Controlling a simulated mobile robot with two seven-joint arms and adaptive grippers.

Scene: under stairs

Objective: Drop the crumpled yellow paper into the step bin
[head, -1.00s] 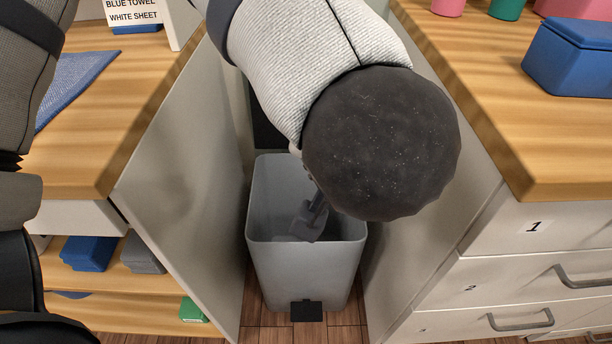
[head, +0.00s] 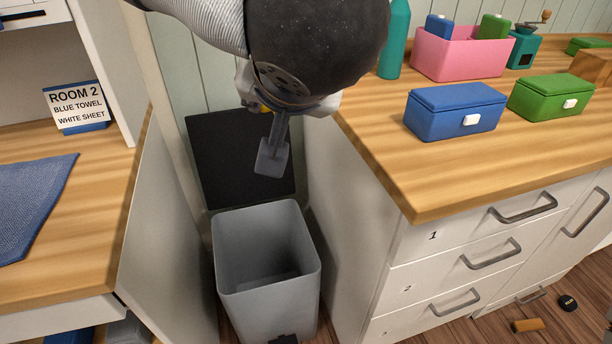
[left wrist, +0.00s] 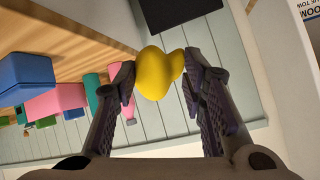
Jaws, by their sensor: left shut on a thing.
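The crumpled yellow paper (left wrist: 157,72) is held between the two fingers of my left gripper (left wrist: 160,80) in the left wrist view. In the head view, only a sliver of yellow (head: 265,107) shows behind the gripper; the rest is hidden. My left gripper (head: 270,155) is shut on it and appears in front of the raised black lid, higher in the picture than the bin's opening. The grey step bin (head: 268,300) stands open on the floor between two cabinets, with its lid (head: 225,160) upright at the back. My right gripper is not in view.
The left counter (head: 80,215) holds a blue cloth and a ROOM 2 sign (head: 78,105). The right counter (head: 400,165) holds blue (head: 450,112) and green boxes, a pink bin and a teal bottle. Cabinet sides leave a narrow gap around the bin. Small items lie on the floor at right.

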